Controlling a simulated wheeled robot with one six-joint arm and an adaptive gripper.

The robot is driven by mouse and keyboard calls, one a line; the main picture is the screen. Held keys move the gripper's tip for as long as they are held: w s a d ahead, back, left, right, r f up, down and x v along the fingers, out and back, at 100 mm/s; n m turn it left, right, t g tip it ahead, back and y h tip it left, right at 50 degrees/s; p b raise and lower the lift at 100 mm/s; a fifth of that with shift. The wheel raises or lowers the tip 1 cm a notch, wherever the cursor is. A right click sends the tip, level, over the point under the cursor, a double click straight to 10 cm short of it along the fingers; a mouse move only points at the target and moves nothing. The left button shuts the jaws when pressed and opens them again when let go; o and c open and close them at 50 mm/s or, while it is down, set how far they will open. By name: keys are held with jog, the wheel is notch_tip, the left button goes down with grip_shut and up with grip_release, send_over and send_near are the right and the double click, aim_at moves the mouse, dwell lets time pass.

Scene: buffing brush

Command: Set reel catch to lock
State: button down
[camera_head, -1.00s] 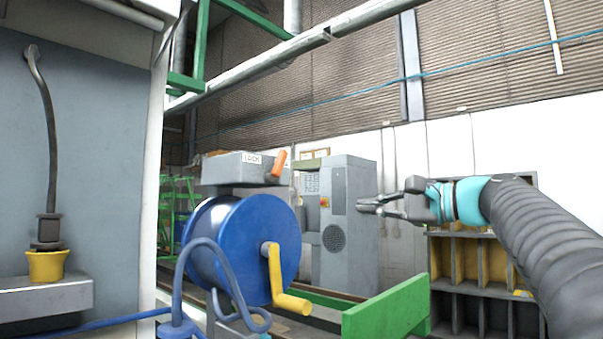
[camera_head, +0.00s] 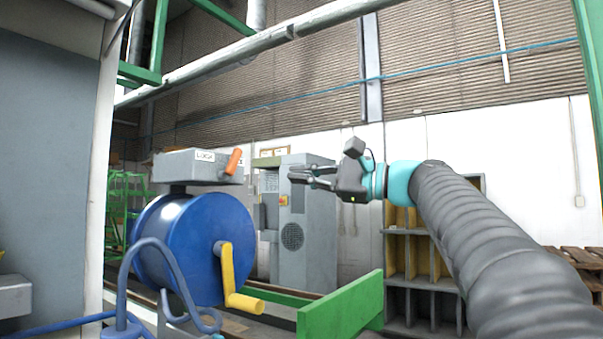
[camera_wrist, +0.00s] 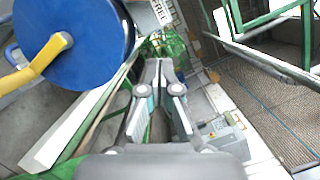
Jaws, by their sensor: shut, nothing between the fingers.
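The reel catch is a grey box (camera_head: 192,166) with a LOCK label (camera_head: 205,156) and an orange lever (camera_head: 234,161) at its right end, tilted up and to the right. It sits above the blue reel (camera_head: 196,245), which has a yellow crank (camera_head: 228,280). My gripper (camera_head: 292,175) is shut and empty, to the right of the orange lever and apart from it. In the wrist view, my gripper (camera_wrist: 166,66) points ahead with its fingers together; the blue reel (camera_wrist: 78,35) is at upper left. The orange lever is not visible there.
A grey machine cabinet (camera_head: 305,225) stands behind my gripper. A green beam (camera_head: 342,310) lies low in front. A shelf rack (camera_head: 412,268) stands at the right, behind my arm. A blue hose (camera_head: 125,290) loops in front of the reel.

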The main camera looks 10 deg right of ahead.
aim_at(229, 163)
jog(key=a+r, duration=0.2)
jog(key=a, duration=0.6)
jog(key=shift+w+a+r+p, duration=0.15)
jog(key=shift+w+a+p, duration=0.05)
jog(key=shift+a+p, duration=0.15)
jog(key=shift+s+r, duration=0.1)
jog(key=shift+s, duration=0.1)
jog(key=shift+w, duration=0.1)
